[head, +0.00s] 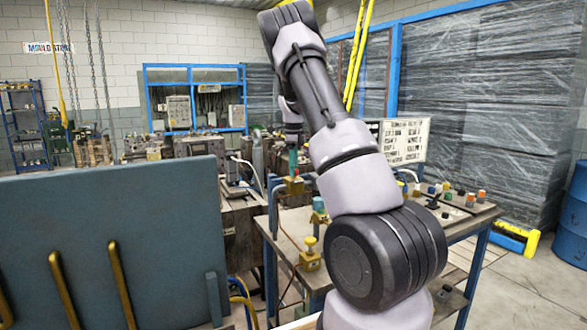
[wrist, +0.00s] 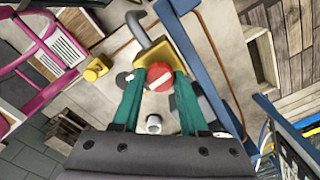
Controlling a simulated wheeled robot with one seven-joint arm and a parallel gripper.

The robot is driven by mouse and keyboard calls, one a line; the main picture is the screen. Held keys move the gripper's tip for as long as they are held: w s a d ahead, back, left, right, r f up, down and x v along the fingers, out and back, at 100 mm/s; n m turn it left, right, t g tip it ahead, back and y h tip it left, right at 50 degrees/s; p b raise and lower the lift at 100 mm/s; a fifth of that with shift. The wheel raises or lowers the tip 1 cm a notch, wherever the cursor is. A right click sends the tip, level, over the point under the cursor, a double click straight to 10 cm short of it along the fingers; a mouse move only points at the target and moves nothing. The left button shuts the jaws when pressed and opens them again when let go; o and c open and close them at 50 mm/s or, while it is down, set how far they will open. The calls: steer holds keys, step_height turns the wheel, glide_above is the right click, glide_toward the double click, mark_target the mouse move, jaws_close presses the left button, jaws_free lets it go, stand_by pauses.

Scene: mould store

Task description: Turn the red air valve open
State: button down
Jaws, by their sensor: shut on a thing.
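The red air valve (wrist: 158,77) shows in the wrist view as a round red knob with a pale bar slanting across its face. It sits against a yellow block (wrist: 153,53). My gripper (wrist: 159,78) has its two teal fingers at either side of the knob and is shut on it. In the head view my gripper (head: 293,162) points down at the yellow block (head: 293,186) near the left back of the workbench.
A second yellow fitting (head: 310,255) stands on the workbench (head: 350,240) nearer to me; a blue-grey panel (head: 110,240) stands at left. Coloured knobs (head: 470,199) lie at the bench's right. In the wrist view, a grey bent pipe (wrist: 140,28) and blue bar (wrist: 205,60) flank the block.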

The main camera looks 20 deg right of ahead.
steer(key=n, duration=0.8)
steer(key=shift+n, duration=0.4)
steer(key=n, duration=0.4)
steer(key=shift+n, duration=2)
steer(key=shift+c, duration=2.2)
jaws_free()
steer(key=shift+r, duration=0.15)
